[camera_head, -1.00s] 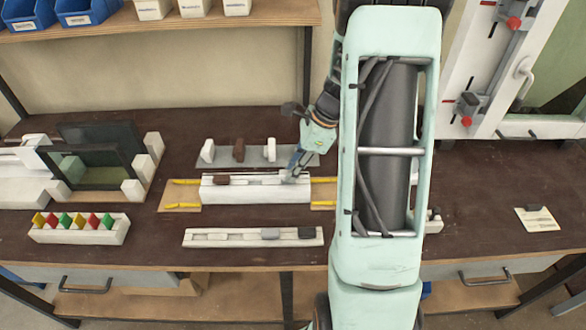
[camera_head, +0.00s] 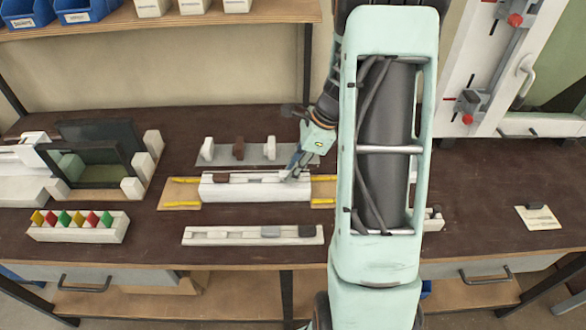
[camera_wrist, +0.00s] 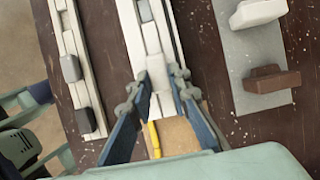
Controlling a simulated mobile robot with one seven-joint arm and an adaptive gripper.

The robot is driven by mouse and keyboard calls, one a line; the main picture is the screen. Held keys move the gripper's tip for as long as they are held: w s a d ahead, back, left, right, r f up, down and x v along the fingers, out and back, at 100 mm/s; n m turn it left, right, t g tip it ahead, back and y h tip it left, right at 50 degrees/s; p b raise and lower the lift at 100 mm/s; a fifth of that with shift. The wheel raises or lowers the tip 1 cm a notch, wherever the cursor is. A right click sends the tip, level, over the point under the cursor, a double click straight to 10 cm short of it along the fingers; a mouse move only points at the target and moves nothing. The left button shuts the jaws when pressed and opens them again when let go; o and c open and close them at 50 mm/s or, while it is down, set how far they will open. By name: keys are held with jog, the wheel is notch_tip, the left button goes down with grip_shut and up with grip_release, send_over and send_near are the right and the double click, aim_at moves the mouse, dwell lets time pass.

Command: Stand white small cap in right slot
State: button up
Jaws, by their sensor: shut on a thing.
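The white profile block (camera_head: 255,190) lies in the middle of the bench, with slots along its top. A brown cap (camera_head: 222,178) sits at its left end. My gripper (camera_head: 289,177) is down at the right end of the block. In the wrist view my gripper (camera_wrist: 160,78) has its blue fingers on either side of a small white cap (camera_wrist: 157,72) and is shut on it. The cap is at the block's slotted top (camera_wrist: 150,38). I cannot tell whether it is fully seated. In the head view the fingers mostly hide it.
A grey strip behind bears two white caps (camera_head: 207,149) (camera_head: 271,148) and a brown cap (camera_head: 239,150). A white rail (camera_head: 200,236) in front holds a grey cap (camera_head: 271,231) and a black cap (camera_head: 306,231). Yellow strips (camera_head: 183,204) flank the block.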

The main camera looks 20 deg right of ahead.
jog(key=shift+f, duration=0.2)
jog(key=o, duration=0.8)
jog(key=shift+r, duration=0.1)
jog(key=shift+r+p, duration=3.4)
jog(key=shift+r, duration=0.65)
jog(key=shift+f, duration=0.1)
